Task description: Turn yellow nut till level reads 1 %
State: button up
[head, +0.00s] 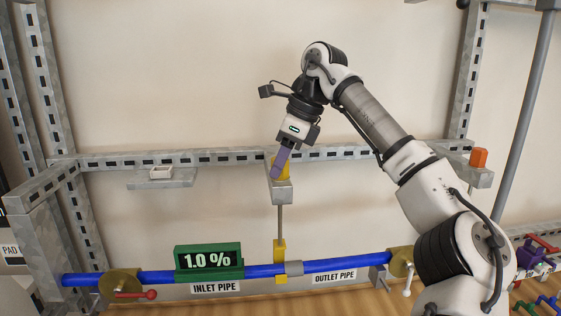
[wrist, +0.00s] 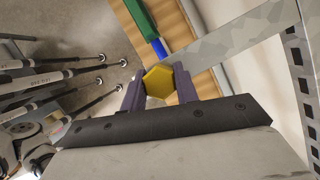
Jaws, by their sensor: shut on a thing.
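The yellow nut (wrist: 158,83) shows as a hexagon between the two purple fingers of my gripper (wrist: 157,86) in the wrist view. The fingers are shut on its opposite sides. In the head view my gripper (head: 280,165) points down at the nut (head: 287,170), which sits on a grey block (head: 282,192) on the rail and is partly hidden by a finger. A thin rod (head: 280,225) runs down from the block to a yellow clamp (head: 280,255) at the blue pipes. The green level display (head: 209,262) reads 1.0 %.
A red-handled valve (head: 122,284) is at left. An orange block (head: 479,158) is on the right rail end.

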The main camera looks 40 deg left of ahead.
jog(key=shift+n, duration=0.3)
dwell(0.4)
jog(key=o, duration=1)
jog(key=shift+r, duration=0.1)
